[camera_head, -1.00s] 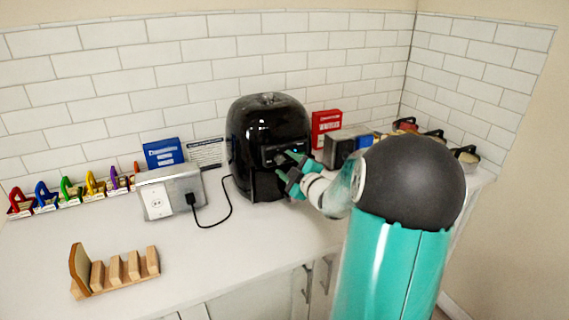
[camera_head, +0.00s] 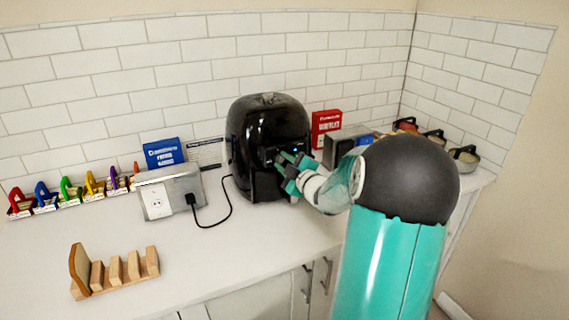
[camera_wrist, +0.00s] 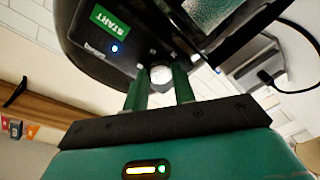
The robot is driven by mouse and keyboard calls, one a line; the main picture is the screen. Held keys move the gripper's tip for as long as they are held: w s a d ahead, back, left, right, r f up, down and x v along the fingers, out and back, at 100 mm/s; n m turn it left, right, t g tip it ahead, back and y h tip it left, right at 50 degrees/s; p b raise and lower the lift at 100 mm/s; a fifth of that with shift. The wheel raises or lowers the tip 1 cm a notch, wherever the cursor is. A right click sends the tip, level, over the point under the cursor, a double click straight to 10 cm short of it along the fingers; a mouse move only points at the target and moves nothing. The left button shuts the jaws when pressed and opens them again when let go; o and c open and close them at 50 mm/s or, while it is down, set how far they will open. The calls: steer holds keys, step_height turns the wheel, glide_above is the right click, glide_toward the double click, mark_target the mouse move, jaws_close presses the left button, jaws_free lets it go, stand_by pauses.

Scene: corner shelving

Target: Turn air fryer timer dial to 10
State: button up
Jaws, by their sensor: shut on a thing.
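The black air fryer (camera_head: 268,125) stands on the counter against the tiled wall. My gripper (camera_head: 281,162) is at the front of its control panel. In the wrist view the two green fingers of my gripper (camera_wrist: 160,84) are shut on a small pale round dial (camera_wrist: 160,74) on the black panel. A green START label (camera_wrist: 110,22) and a lit blue light (camera_wrist: 114,48) are on the panel beside it. The panel appears tilted in this view. I cannot read the dial's number marks or its pointer. In the head view my fingers hide the dial.
A metal outlet box (camera_head: 172,195) with a plugged-in black cord stands left of the air fryer. A red box (camera_head: 326,127) and a toaster-like grey appliance (camera_head: 342,148) are at the right. A wooden rack (camera_head: 117,268) stands at the front left. The middle counter is clear.

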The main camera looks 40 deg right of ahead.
steer(key=m, duration=0.5)
steer(key=shift+a+f+m+t, duration=0.1)
steer(key=shift+m+t, duration=0.2)
steer(key=m+h, duration=0.1)
steer(key=m, duration=0.5)
steer(key=shift+f, duration=0.1)
steer(key=shift+m, duration=0.4)
steer(key=o, duration=1)
steer(key=shift+s, duration=0.1)
steer(key=v, duration=1.3)
steer(key=shift+s+a+f, duration=0.2)
steer(key=shift+s, duration=0.05)
